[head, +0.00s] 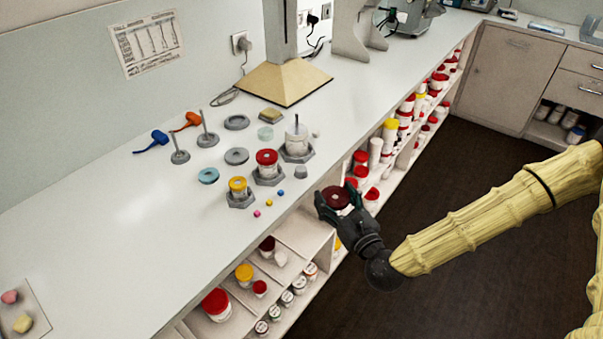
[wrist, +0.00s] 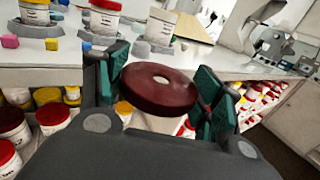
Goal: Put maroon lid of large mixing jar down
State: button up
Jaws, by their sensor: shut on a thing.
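The maroon lid (head: 337,196) is a round disc with a pale spot at its centre. My gripper (head: 338,199) is shut on it by its edges and holds it in the air just off the front edge of the counter. In the wrist view the lid (wrist: 158,88) lies between the two green finger pads, slightly tilted. The large mixing jar (head: 297,139) appears to be the white open one with a rod standing in it, in a grey hexagonal holder at the counter's front. Its lower part also shows in the wrist view (wrist: 160,27).
The counter (head: 130,215) has wide free room at left. Near the jar stand a red-lidded jar (head: 267,163), a yellow-lidded jar (head: 238,187), grey rings (head: 236,156) and small cubes (head: 268,202). Shelves of lidded jars (head: 216,303) lie below the counter edge.

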aim_at(302, 168)
jog(key=shift+s+a+r+n+g+y+b, duration=2.25)
jog(key=shift+a+r+n+g+y+b, duration=0.9)
jog(key=shift+a+b, duration=1.05)
jog(key=shift+m+t+y, duration=0.25)
jog(key=shift+y, duration=0.1)
jog(key=w, duration=0.5)
jog(key=w+f+p, duration=0.1)
jog(key=w, duration=0.4)
jog(key=w+f+p, duration=0.1)
jog(key=w, duration=0.5)
jog(key=shift+a+f, duration=0.15)
jog(key=shift+a, duration=0.05)
notch_tip(302, 168, down, 3)
jog(key=shift+s+f+p, duration=0.1)
jog(key=shift+f+p, duration=0.05)
jog(key=shift+p, duration=0.3)
jog(key=shift+f, duration=0.4)
jog(key=shift+f+b, duration=0.25)
jog(key=shift+b, duration=0.1)
jog(key=shift+s, duration=0.1)
